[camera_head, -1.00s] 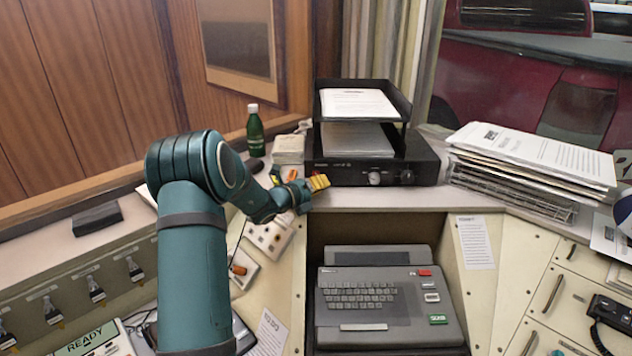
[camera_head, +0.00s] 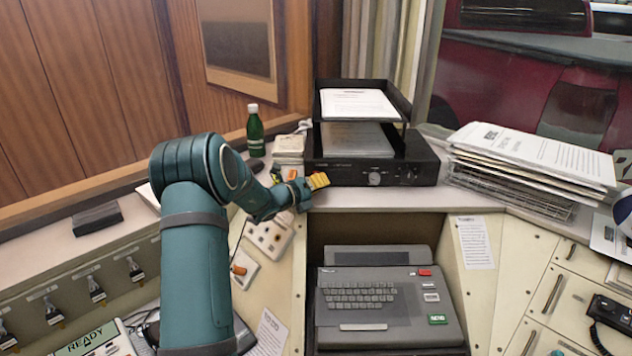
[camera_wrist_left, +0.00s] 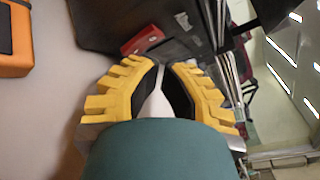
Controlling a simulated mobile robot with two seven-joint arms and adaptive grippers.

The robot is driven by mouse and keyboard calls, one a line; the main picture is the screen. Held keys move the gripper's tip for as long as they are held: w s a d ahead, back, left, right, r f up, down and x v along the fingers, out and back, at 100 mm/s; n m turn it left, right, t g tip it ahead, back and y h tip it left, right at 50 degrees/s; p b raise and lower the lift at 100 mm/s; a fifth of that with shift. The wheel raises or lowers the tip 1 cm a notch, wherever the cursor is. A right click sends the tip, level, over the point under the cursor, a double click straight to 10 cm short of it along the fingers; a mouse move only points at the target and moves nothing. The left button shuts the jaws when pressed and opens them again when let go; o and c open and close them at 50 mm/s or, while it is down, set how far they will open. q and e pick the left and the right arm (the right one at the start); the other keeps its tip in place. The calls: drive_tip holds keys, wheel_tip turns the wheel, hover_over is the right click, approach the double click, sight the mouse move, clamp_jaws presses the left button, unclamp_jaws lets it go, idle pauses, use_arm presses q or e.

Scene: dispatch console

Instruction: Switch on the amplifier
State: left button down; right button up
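The amplifier (camera_head: 428,172) is a black box on the desk under a black paper tray, with a silver knob (camera_head: 374,179) and a dark knob on its front. My left gripper (camera_head: 319,181) is at the amplifier's front left corner, its yellow fingers pointing right. In the left wrist view, the fingers (camera_wrist_left: 163,66) come together at the tips, with nothing seen held. A red switch (camera_wrist_left: 142,40) shows on the amplifier's dark front just beyond the fingertips, apart from them as far as I can tell. In the head view the fingers hide it. My right gripper is out of view.
The paper tray (camera_head: 404,104) sits on top of the amplifier. A green bottle (camera_head: 254,131) and a stack of pale notes (camera_head: 289,147) stand to the left. A paper pile (camera_head: 535,150) lies to the right. The desk strip in front of the amplifier is clear.

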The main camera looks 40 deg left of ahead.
use_arm(q)
drive_tip(key=shift+w+a, duration=0.1)
drive_tip(key=shift+w, duration=0.05)
idle(0.6)
drive_tip(key=shift+s+d+r, duration=0.1)
drive_tip(key=shift+s+d, duration=0.35)
drive_tip(key=shift+s, duration=0.1)
drive_tip(key=s+d, duration=0.2)
drive_tip(key=s+d+b, duration=0.1)
drive_tip(key=shift+s+d+r, duration=0.1)
drive_tip(key=shift+s+r, duration=0.2)
drive_tip(key=shift+s, duration=0.1)
idle(0.6)
